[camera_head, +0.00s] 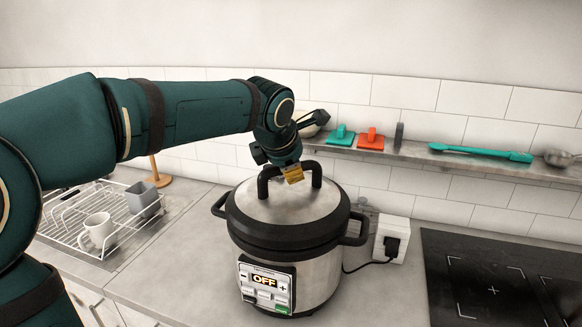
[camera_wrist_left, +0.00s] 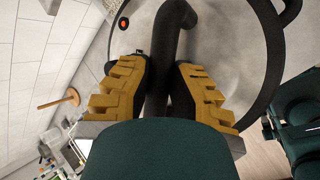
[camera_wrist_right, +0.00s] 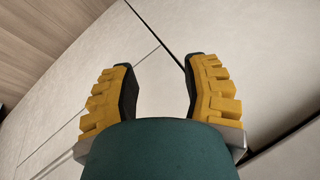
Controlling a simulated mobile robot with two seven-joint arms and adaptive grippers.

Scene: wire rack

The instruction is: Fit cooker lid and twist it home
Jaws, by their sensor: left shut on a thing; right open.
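The pressure cooker (camera_head: 318,272) stands on the counter with its display reading OFF. Its grey lid (camera_head: 305,208) lies level over the pot; I cannot tell whether it is locked. My left gripper (camera_head: 293,176) is shut on the black arched handle (camera_head: 265,185) of the lid. In the left wrist view the handle (camera_wrist_left: 172,25) passes between the yellow fingers of the left gripper (camera_wrist_left: 157,75), with the lid (camera_wrist_left: 220,50) behind it. My right gripper (camera_wrist_right: 159,70) is open and empty in the right wrist view, in front of pale panels; it is not in the head view.
A wire dish rack (camera_head: 70,235) with a white mug (camera_head: 97,232) and a grey cup (camera_head: 143,198) stands left. A socket box (camera_head: 392,240) with a plugged cable and a black hob (camera_head: 500,285) are right. A shelf (camera_head: 415,155) with utensils runs behind.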

